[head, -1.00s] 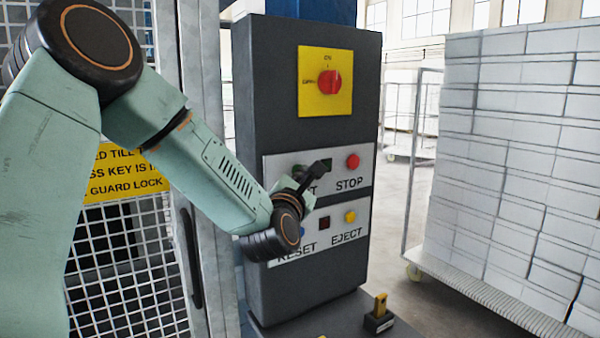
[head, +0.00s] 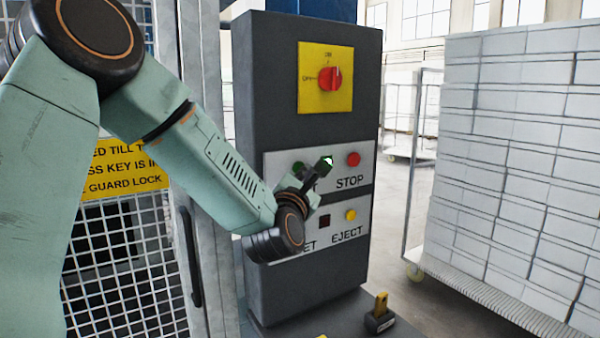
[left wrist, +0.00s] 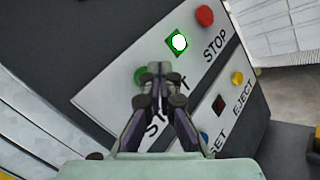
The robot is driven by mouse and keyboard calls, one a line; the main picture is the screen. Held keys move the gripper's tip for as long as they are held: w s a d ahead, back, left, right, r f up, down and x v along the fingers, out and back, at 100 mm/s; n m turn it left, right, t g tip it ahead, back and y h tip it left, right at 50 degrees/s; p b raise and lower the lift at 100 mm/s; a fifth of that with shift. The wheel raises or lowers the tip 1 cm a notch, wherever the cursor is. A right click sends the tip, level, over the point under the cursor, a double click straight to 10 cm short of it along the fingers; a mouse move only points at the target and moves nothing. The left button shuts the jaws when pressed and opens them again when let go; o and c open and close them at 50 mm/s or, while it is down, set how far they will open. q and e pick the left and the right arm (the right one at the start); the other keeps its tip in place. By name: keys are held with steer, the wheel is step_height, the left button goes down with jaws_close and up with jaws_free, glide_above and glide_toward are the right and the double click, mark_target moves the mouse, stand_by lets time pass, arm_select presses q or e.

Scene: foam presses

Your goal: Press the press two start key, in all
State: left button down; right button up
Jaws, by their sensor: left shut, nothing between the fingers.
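The control panel's upper white plate (head: 352,198) carries a green start key, a lit square lamp (head: 328,158) and a red stop button (head: 353,159). In the left wrist view the green start key (left wrist: 141,76) sits just left of my fingertips, partly covered by them. The lamp (left wrist: 177,42) glows white and green there. My left gripper (head: 322,166) is shut and empty, its tips in front of the plate at the START lettering. I cannot tell whether they touch the key. No press number is readable. My right gripper is out of view.
A lower plate has a yellow eject button (head: 350,215) and a blue reset button (left wrist: 204,136). A red rotary switch (head: 330,79) is above. A mesh guard (head: 125,280) stands left; a cart of white blocks (head: 515,180) stands right.

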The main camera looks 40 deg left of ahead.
arm_select(q)
steer(key=shift+d, duration=0.1)
steer(key=shift+s+d, duration=0.1)
steer(key=d, duration=0.1)
steer(key=s+d+b, duration=0.1)
steer(key=d, duration=0.2)
steer(key=shift+s+d+b, duration=0.15)
steer(key=shift+s+b, duration=0.25)
stand_by(0.6)
